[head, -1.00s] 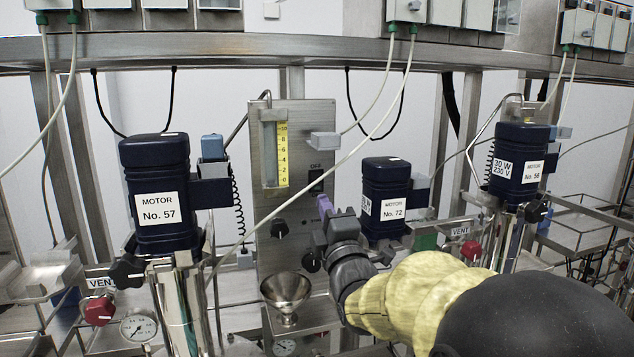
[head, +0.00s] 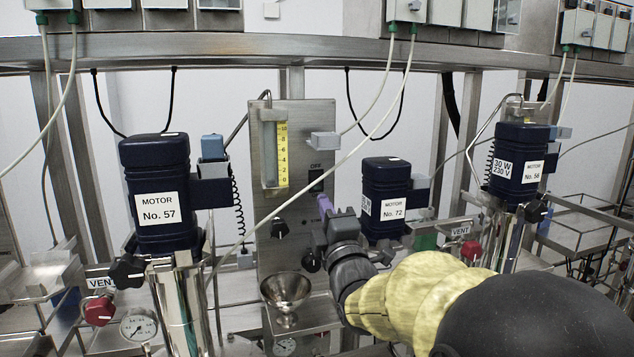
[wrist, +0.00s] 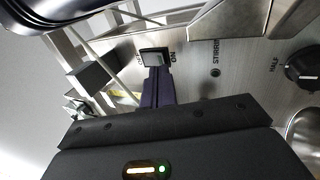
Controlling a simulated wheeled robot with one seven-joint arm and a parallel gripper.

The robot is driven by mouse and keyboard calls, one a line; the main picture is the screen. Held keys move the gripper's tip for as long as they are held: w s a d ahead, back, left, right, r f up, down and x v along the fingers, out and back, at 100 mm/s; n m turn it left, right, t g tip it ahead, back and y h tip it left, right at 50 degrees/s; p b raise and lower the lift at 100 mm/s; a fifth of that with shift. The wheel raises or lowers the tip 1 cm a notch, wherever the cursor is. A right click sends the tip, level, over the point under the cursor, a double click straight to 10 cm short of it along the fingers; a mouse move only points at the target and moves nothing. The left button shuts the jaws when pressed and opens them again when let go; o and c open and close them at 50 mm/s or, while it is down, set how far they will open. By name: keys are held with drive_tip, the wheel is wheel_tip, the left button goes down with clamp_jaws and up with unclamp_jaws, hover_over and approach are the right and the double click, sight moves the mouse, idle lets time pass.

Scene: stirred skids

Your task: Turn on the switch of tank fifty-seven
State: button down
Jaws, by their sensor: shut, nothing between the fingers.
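The dark blue motor (head: 162,190) labelled "MOTOR No. 57" stands at the left in the head view. Right of it, a steel panel (head: 263,245) carries a dark rocker switch (head: 316,181) under an "OFF" label. In the wrist view the switch (wrist: 154,56) lies straight ahead of the fingertips, with "ON" to its right. My gripper (head: 323,200) is shut and empty, its purple fingers (wrist: 157,88) pointing at the switch. The tips are at or very near its lower part; I cannot tell whether they touch. Which way the rocker is tipped is unclear.
The panel also holds a yellow scale (head: 282,155), dark knobs (head: 279,228) and a steel funnel (head: 287,288) below. Motor No. 72 (head: 386,190) stands close right of my gripper. A pale cable (head: 350,146) crosses in front of the panel.

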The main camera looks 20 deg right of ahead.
sight(312, 180)
drive_tip(key=shift+w+r, duration=0.1)
drive_tip(key=shift+w+r, duration=0.3)
drive_tip(key=shift+w, duration=0.15)
drive_tip(key=shift+r, duration=0.3)
drive_tip(key=shift+w+a+r+b, duration=0.15)
drive_tip(key=shift+r+b, duration=0.1)
drive_tip(key=shift+b, duration=0.75)
idle(0.8)
drive_tip(key=shift+w+a+r, duration=0.15)
drive_tip(key=shift+w+r, duration=0.1)
drive_tip(key=shift+r, duration=0.15)
idle(0.8)
drive_tip(key=shift+a, duration=0.1)
drive_tip(key=shift+w+a, duration=0.2)
drive_tip(key=shift+w, duration=0.2)
drive_tip(key=shift+d, duration=0.1)
